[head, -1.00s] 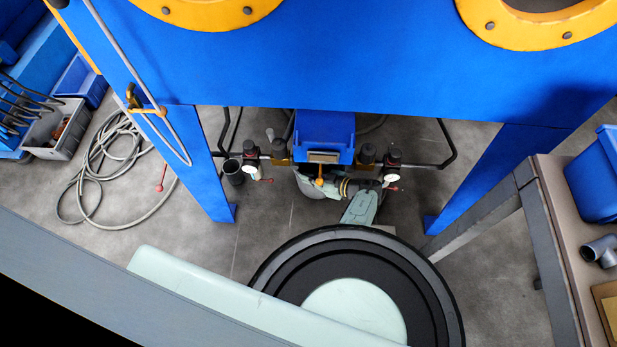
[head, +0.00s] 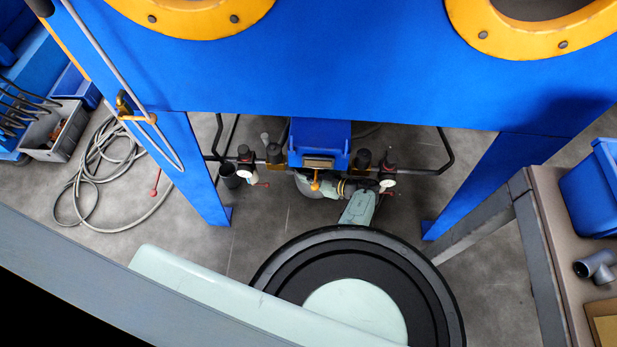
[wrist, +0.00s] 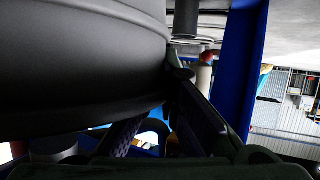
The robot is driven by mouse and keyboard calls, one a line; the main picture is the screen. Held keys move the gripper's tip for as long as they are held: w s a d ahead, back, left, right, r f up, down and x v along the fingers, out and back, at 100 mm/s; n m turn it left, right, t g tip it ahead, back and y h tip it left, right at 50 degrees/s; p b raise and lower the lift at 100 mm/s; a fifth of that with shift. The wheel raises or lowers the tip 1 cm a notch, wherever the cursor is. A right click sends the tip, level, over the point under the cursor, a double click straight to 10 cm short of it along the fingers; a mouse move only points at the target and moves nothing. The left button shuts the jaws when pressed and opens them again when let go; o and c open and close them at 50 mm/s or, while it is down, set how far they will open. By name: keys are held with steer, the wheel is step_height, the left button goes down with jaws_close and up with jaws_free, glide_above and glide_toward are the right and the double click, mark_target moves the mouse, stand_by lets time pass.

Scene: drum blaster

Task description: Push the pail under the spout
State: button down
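In the wrist view a large dark rounded body, seemingly the pail (wrist: 80,60), fills the upper left, very close. The fingers of my gripper (wrist: 158,110) reach up beside its lower right edge. Its edge hides part of them, so contact and finger opening cannot be told. In the head view my gripper is mostly hidden beside the pail.
Blue cabinet legs (head: 195,170) stand on both sides. Pipes with gauges (head: 386,180) flank the chute. A dark cup (head: 230,175) is to the left. A coiled hose (head: 95,165) lies on the left floor. A bench with a blue bin (head: 600,190) is at right.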

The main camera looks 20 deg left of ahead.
steer(key=shift+w, duration=0.35)
steer(key=c, duration=2.3)
jaws_free()
steer(key=o, duration=0.6)
